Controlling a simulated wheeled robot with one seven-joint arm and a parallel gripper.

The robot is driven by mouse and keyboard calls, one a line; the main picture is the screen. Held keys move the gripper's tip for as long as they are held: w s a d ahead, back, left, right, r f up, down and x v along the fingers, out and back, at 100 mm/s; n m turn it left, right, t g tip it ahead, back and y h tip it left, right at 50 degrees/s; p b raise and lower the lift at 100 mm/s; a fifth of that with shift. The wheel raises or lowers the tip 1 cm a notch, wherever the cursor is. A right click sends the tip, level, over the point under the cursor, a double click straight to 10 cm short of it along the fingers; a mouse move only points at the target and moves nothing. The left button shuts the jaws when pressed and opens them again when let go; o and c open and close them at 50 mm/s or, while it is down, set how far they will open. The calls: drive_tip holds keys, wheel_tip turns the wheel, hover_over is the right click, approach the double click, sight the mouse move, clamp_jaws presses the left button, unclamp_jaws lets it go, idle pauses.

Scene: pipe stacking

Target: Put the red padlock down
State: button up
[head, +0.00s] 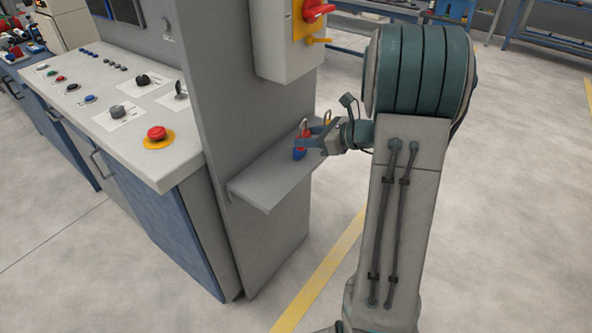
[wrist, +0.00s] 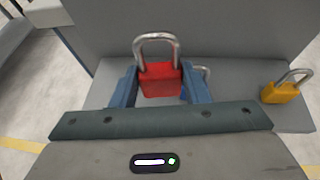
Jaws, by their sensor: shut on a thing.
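The red padlock (wrist: 160,80) is upright between the two blue fingers of my gripper (wrist: 158,88) in the wrist view, its steel shackle pointing up. My gripper is shut on it. In the head view my gripper (head: 302,147) is over the small grey shelf (head: 262,185), and the red padlock (head: 304,129) shows as a small red patch there. I cannot tell whether the padlock touches the shelf (wrist: 90,100).
A yellow padlock (wrist: 281,93) lies on the shelf to the right. A blue padlock (head: 299,153) is right by my gripper, mostly hidden in the wrist view. The shelf's near-left part is bare. A grey cabinet panel (head: 225,110) stands behind it.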

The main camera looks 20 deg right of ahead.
drive_tip(key=shift+m+t+h, duration=0.5)
drive_tip(key=shift+m+h, duration=0.1)
drive_tip(key=shift+m, duration=0.1)
drive_tip(key=d+b, duration=0.1)
drive_tip(key=s+d+r+b, duration=0.1)
drive_tip(key=b, duration=0.1)
drive_tip(key=d+r+b, duration=0.1)
drive_tip(key=shift+s+d+r+b, duration=0.15)
drive_tip(key=shift+s+d+b, duration=0.2)
drive_tip(key=b, duration=0.3)
hover_over(282, 173)
wheel_tip(282, 173, down, 7)
drive_tip(key=shift+a+r, duration=0.1)
drive_tip(key=shift+f+b, duration=0.45)
drive_tip(key=shift+f, duration=1.5)
drive_tip(key=shift+f, duration=0.2)
drive_tip(key=o, duration=1)
